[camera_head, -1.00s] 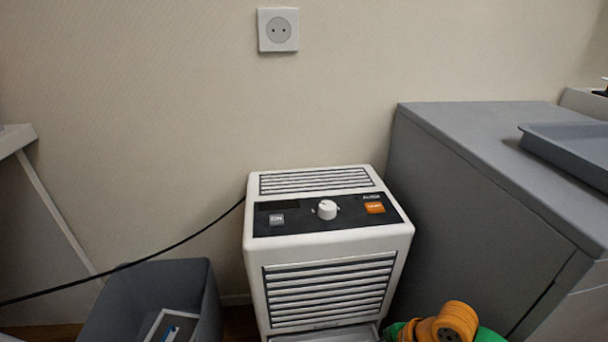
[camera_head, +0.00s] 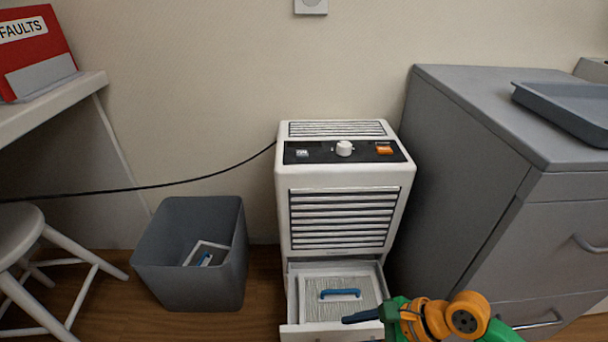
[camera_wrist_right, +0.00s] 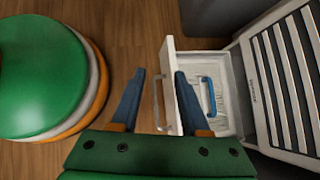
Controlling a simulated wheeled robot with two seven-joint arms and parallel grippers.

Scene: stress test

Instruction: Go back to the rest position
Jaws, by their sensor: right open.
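My right gripper (camera_head: 362,316) is at the bottom of the head view, in front of the white appliance (camera_head: 342,170) and at its pulled-out drawer (camera_head: 300,331). In the right wrist view the right gripper (camera_wrist_right: 160,74) is open, with its two dark fingers apart. The drawer's front handle (camera_wrist_right: 157,105) shows between the fingers; I cannot tell whether they touch it. A filter panel with a blue handle (camera_head: 340,294) lies in the drawer. My left gripper is not in view.
A grey bin (camera_head: 165,270) with a framed panel (camera_head: 208,252) inside stands left of the appliance. A grey cabinet (camera_head: 470,170) stands close on the right. A white stool (camera_head: 25,235) and a desk (camera_head: 50,108) are at the left. A black cord runs left from the appliance.

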